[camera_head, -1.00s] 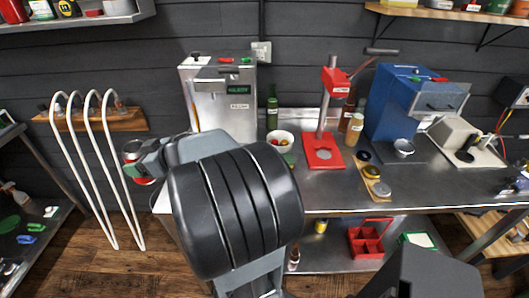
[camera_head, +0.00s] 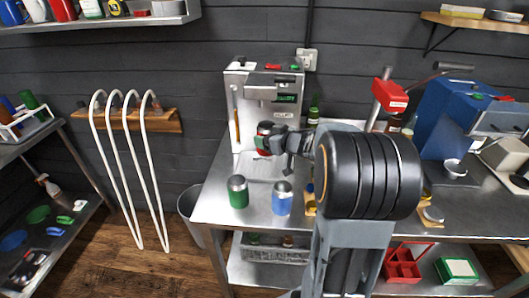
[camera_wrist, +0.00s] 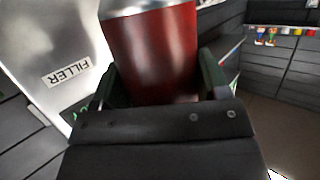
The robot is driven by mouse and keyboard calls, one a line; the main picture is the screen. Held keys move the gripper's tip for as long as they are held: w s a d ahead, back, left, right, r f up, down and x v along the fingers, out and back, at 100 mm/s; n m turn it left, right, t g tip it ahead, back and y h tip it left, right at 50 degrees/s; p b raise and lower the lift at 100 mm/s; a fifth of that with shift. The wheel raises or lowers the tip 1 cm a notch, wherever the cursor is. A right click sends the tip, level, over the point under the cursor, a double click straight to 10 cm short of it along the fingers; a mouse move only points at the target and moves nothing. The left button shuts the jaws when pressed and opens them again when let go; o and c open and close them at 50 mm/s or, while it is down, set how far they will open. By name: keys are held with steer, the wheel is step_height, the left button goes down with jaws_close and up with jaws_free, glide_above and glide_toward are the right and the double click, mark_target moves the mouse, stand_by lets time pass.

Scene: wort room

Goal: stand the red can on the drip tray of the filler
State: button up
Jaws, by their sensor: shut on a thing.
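The red can (camera_wrist: 152,55) is held upright between the fingers of my gripper (camera_wrist: 158,85) in the wrist view. In the head view the red can (camera_head: 264,129) and my gripper (camera_head: 272,142) are in front of the filler (camera_head: 246,92), a silver machine at the back of the steel bench. The filler (camera_wrist: 45,60), with its label, stands close to the left of the can in the wrist view. Whether the can's base touches anything cannot be told.
A green can (camera_head: 238,192) and a blue can (camera_head: 282,198) stand on the bench (camera_head: 215,205) near its front left. A green bottle (camera_head: 313,112) is right of the filler. A red press (camera_head: 390,95) and a blue machine (camera_head: 450,110) stand further right. White curved pipes (camera_head: 140,170) are at left.

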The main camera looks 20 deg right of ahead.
steer(key=w+f, duration=0.2)
steer(key=f, duration=0.1)
steer(key=w+f, duration=0.2)
steer(key=f, duration=0.1)
steer(key=w+f, duration=0.2)
steer(key=f, duration=0.1)
steer(key=shift+d+b, duration=0.25)
steer(key=shift+b, duration=0.15)
steer(key=shift+f, duration=0.2)
steer(key=shift+f, duration=0.1)
